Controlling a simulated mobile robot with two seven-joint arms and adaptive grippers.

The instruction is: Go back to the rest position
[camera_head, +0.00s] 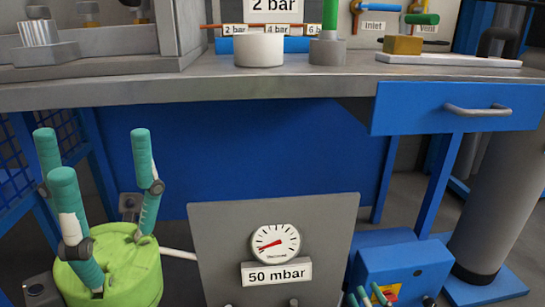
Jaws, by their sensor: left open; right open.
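Neither of my grippers shows in the head view, and no arm link of mine can be made out. The head view looks at a grey workbench (300,88) with blue framing. No flanged shell can be identified with certainty. On the bench, a short pale metal cylinder (259,50) stands near the middle. A narrower grey cylinder (327,51) with a green upright part (330,14) stands just right of it.
A light-green vessel (118,262) with teal handles stands low at left. A grey panel (225,235) bears a gauge (275,243) and a "50 mbar" label. A blue drawer (420,110) sits under the bench's right side. A blue box (402,265) stands at lower right.

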